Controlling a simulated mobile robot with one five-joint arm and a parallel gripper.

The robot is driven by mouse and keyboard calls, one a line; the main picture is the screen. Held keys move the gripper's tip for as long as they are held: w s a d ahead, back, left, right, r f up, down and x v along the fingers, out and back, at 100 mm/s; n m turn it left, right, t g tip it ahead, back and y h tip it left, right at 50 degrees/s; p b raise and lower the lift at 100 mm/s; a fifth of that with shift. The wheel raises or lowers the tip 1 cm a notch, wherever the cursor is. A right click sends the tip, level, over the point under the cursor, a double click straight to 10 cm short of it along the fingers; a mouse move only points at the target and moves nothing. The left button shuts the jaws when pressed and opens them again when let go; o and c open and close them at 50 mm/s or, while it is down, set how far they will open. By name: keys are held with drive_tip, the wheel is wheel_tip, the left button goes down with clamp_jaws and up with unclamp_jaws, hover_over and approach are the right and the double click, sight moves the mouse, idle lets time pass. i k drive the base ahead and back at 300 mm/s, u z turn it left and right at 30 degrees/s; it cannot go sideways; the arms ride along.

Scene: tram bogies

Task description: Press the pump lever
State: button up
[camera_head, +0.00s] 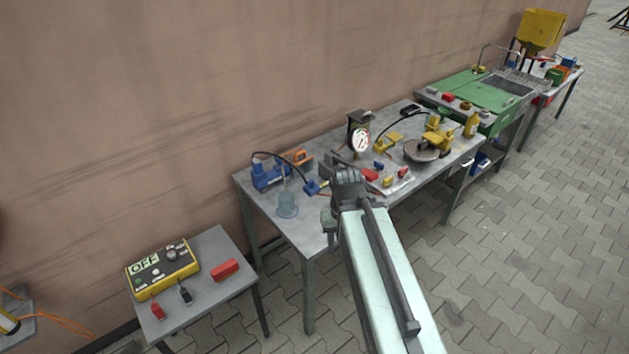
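A blue pump-like device (267,174) sits near the left end of the long grey workbench (309,236), with a dark hose arching to its right. I cannot make out for sure which part is the pump lever. A blue fitting (312,187) lies to the right of the device. A round white gauge (361,140) stands on a dark block farther back. My arm reaches up from the bottom right, and its dark end is over the bench's front part, to the right of the blue device.
A translucent cup (287,205) stands near the bench's left front. Small red and yellow parts (388,179) lie right of my arm, with yellow tools (437,138) beyond. A low table (208,298) at lower left holds a yellow control box (162,270) reading OFF. A wall runs behind.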

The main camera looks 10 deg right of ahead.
sight(371, 176)
drive_tip(key=i, duration=0.8)
drive_tip(key=z, duration=1.2)
drive_tip(key=k, duration=1.9)
drive_tip(key=u, duration=0.75)
drive_tip(key=i, duration=1)
drive_tip(key=z, duration=0.05)
